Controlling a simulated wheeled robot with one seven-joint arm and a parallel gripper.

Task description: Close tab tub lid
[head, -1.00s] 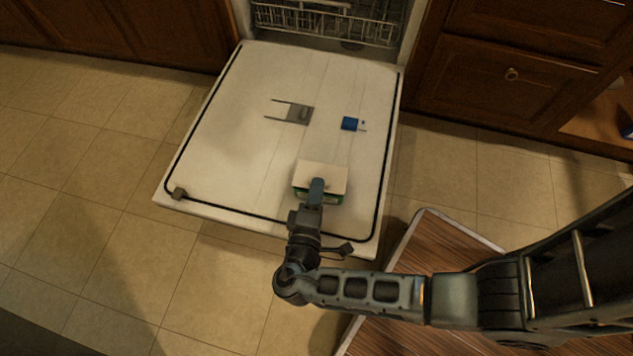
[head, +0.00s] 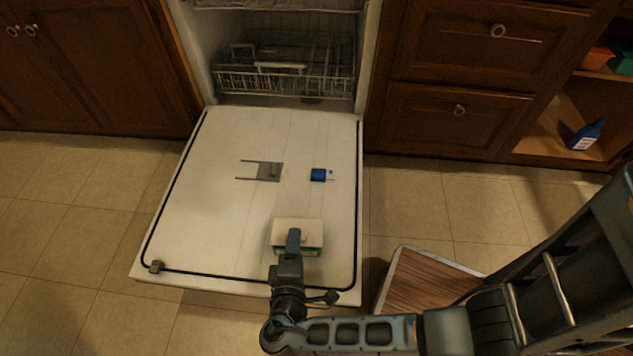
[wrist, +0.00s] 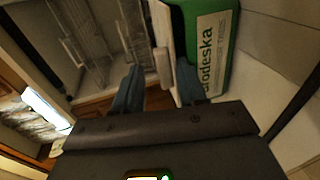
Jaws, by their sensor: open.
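The tab tub, a green box with a pale lid (head: 311,228), sits near the outer end of the lowered dishwasher door. In the wrist view its green wall (wrist: 215,25) carries a white label, and the pale lid (wrist: 162,22) shows edge-on beside it with a small pale tab (wrist: 163,66). My gripper (head: 293,234) is at the tub's near side, overlapping the lid in the head view. It is open in the wrist view (wrist: 159,66), with the lid edge and tab between its fingers. I cannot tell whether either finger touches, or how far the lid stands open.
The dishwasher door (head: 215,220) also bears a grey bracket-like part (head: 268,172) and a small blue item (head: 318,175), both beyond the tub. Dishwasher racks (head: 285,80) stand at the back. A brown board (head: 425,285) lies right of the door. The door's left half is mostly clear.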

